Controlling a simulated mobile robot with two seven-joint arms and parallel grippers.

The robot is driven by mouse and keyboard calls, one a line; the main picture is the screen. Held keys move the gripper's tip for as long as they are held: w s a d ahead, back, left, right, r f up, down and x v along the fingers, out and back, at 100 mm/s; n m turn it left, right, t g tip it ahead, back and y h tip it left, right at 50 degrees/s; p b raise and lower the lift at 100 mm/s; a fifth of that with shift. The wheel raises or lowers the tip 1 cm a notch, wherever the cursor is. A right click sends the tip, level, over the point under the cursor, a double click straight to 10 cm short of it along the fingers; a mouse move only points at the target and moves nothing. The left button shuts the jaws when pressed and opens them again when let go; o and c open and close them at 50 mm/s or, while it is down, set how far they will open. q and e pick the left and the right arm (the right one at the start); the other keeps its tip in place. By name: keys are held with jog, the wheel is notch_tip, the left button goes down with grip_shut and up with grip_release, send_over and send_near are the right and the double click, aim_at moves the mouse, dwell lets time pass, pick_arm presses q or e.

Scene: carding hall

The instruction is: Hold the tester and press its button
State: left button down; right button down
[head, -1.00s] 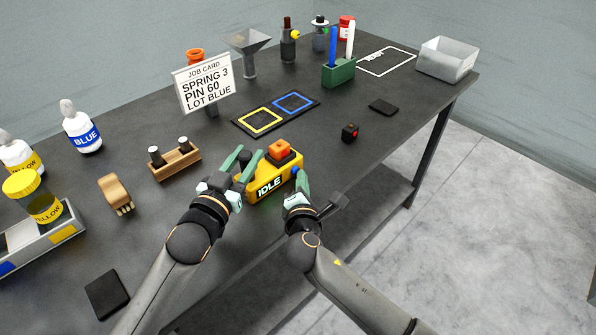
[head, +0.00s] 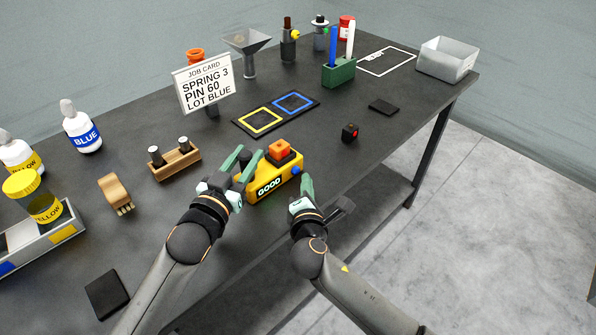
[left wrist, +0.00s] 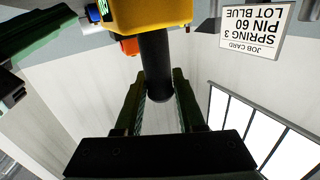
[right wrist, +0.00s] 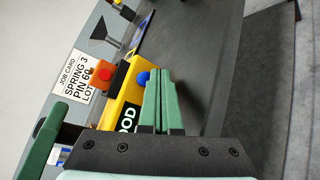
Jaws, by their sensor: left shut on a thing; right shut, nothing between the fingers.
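The yellow tester (head: 272,184) stands near the table's front edge, and its front display reads GOOD. An orange block (head: 279,149) sits on its top, on a dark part. Its blue button (head: 297,170) is on the right side; it also shows in the right wrist view (right wrist: 143,78). My left gripper (head: 241,165) is shut on the tester's dark handle (left wrist: 156,65), at the tester's left. My right gripper (head: 306,181) is shut and empty just right of the button. Its fingertips (right wrist: 160,75) look very close to the button; I cannot tell whether they touch.
A job card (head: 205,84) reads SPRING 3, PIN 60, LOT BLUE. A mat (head: 276,112) with yellow and blue squares lies behind the tester. A wooden holder (head: 176,164) with dark pegs stands to the left. A small black cube (head: 350,132) lies to the right, with bare table around it.

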aim_at(324, 197)
jog(key=shift+s+d, duration=0.1)
jog(key=shift+s+d, duration=1.7)
pick_arm(q)
jog(key=shift+c, duration=2.2)
grip_release()
